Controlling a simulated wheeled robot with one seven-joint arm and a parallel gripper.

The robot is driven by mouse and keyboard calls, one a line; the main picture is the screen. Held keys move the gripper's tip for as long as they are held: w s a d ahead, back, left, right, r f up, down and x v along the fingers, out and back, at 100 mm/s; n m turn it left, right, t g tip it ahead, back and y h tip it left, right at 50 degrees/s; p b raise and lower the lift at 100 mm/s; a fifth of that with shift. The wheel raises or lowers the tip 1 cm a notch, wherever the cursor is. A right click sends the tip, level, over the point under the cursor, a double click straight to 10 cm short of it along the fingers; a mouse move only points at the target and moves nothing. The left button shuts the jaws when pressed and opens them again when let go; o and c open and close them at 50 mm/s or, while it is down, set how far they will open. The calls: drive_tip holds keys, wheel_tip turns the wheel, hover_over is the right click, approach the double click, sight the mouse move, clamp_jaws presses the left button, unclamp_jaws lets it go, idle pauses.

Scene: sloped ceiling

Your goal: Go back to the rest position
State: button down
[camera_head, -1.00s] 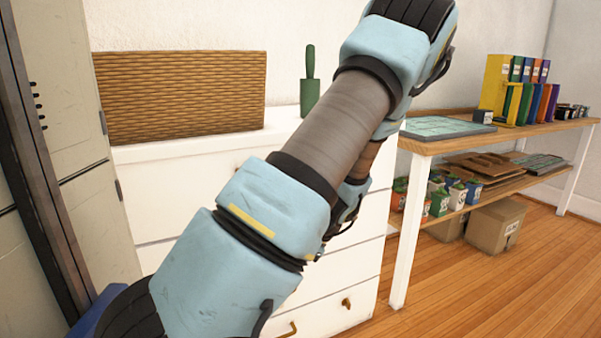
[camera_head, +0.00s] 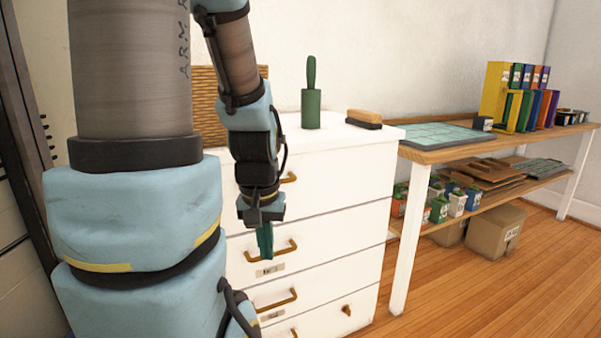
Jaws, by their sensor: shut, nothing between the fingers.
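My gripper (camera_head: 265,243) points down in front of the white drawer unit (camera_head: 350,205), near its upper drawers. Its green fingers are shut with nothing between them. It appears close to a drawer handle (camera_head: 284,250), but I cannot tell the exact gap. My arm is folded on the left, with a large link close to the camera and the forearm hanging down behind it.
On the drawer unit stand a green brush in its holder (camera_head: 311,105), a wooden brush (camera_head: 364,119) and a wicker basket (camera_head: 206,110), partly hidden by my arm. A wooden shelf table (camera_head: 440,152) at right holds binders (camera_head: 522,95). The wooden floor (camera_head: 460,300) is clear at front right.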

wheel_tip(320, 180, up, 18)
drive_tip(key=p, duration=1.6)
drive_tip(key=shift+f, duration=0.15)
